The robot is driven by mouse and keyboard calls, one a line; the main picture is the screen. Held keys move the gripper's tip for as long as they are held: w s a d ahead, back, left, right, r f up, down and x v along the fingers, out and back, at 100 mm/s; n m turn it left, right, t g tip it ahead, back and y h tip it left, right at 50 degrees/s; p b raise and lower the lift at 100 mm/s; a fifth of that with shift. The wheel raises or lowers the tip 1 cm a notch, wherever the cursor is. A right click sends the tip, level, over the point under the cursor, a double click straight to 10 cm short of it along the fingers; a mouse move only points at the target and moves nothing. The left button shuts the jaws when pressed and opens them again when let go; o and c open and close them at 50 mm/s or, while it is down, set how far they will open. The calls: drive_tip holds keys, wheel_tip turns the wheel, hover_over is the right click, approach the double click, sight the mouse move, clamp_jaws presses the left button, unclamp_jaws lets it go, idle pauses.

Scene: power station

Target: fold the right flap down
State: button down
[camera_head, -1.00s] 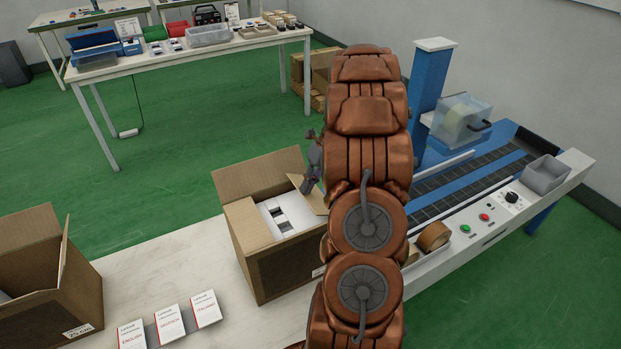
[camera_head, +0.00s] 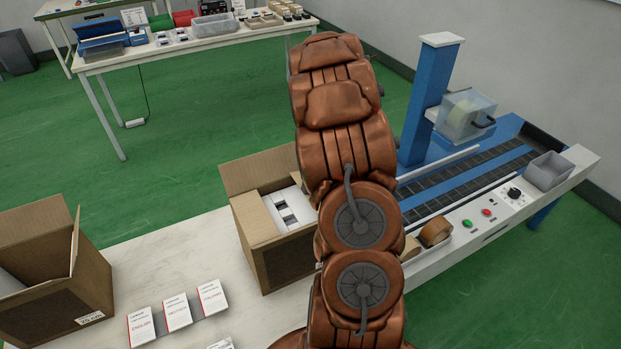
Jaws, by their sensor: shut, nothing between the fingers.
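An open cardboard box (camera_head: 275,258) stands on the white table, just left of my copper-coloured arm. Its back flap (camera_head: 257,170) stands up. White packs with dark marks (camera_head: 290,212) lie inside it. My arm covers the box's right side, so the right flap is hidden and I cannot tell its angle. My gripper is hidden behind the arm.
Another open box (camera_head: 50,270) stands at the left. Several white booklets (camera_head: 178,313) lie in front. A blue-framed conveyor machine (camera_head: 470,170) with buttons and tape rolls (camera_head: 435,231) is right of my arm. A cluttered table (camera_head: 190,50) stands behind.

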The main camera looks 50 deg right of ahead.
drive_tip(key=shift+a+f+h, duration=0.3)
drive_tip(key=shift+f+h, duration=0.1)
drive_tip(key=shift+h, duration=0.1)
drive_tip(key=shift+w+a+f, duration=0.1)
drive_tip(key=shift+a+f, duration=0.05)
drive_tip(key=shift+f, duration=0.3)
drive_tip(key=shift+p, duration=0.3)
drive_tip(key=shift+r+p, duration=1.8)
drive_tip(key=shift+r, duration=0.95)
wheel_tip(320, 180, up, 10)
drive_tip(key=b, duration=0.3)
